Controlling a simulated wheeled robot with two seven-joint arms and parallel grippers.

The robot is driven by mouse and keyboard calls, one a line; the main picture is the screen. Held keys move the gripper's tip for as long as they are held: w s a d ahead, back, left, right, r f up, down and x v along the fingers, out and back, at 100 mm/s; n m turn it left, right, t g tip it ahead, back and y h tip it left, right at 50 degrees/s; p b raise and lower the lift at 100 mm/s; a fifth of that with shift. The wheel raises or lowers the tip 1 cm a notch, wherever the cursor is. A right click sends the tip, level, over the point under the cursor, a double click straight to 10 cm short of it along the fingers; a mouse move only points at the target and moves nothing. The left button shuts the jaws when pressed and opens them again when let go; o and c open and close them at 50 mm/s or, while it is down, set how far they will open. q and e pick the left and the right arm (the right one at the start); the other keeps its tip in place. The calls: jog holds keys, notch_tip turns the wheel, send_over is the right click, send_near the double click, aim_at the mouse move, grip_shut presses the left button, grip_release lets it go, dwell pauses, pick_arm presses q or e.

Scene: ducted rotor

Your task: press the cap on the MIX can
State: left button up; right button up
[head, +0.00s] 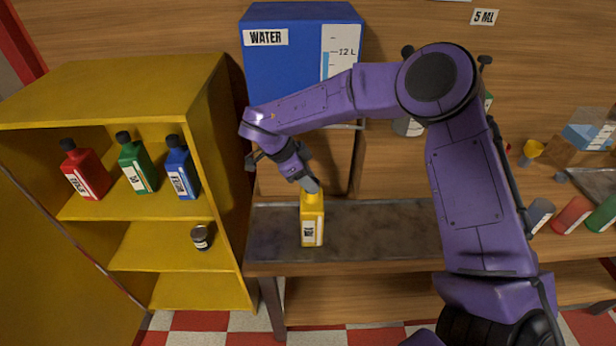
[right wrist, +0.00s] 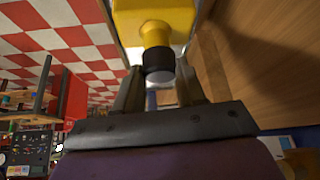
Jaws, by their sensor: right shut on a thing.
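The yellow can (head: 312,228) stands upright on the grey bench top below the water tank. Its white label is too small to read surely. In the right wrist view the can's yellow body (right wrist: 150,18) and round neck show, with a black cap (right wrist: 158,62) at the end of the neck. My right gripper (head: 310,184) is right above the can. Its fingers (right wrist: 158,88) are shut on the cap, one on each side. Whether the cap is fully seated cannot be told. My left gripper is not in view.
A blue water tank (head: 290,65) stands behind the bench. A yellow cabinet (head: 228,150) at left holds red (head: 86,172), green (head: 137,165) and blue (head: 181,170) bottles, with a small dark jar (head: 201,238) lower down. The bench top (head: 380,230) right of the can is clear.

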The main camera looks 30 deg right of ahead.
jog(key=o, duration=1.6)
jog(key=shift+c, duration=0.2)
notch_tip(320, 180, up, 5)
jog(key=p, duration=0.5)
jog(key=shift+r+p, duration=0.8)
jog(key=shift+r, duration=0.2)
grip_shut()
jog(key=shift+f+b, duration=1.25)
jog(key=shift+f, duration=1.35)
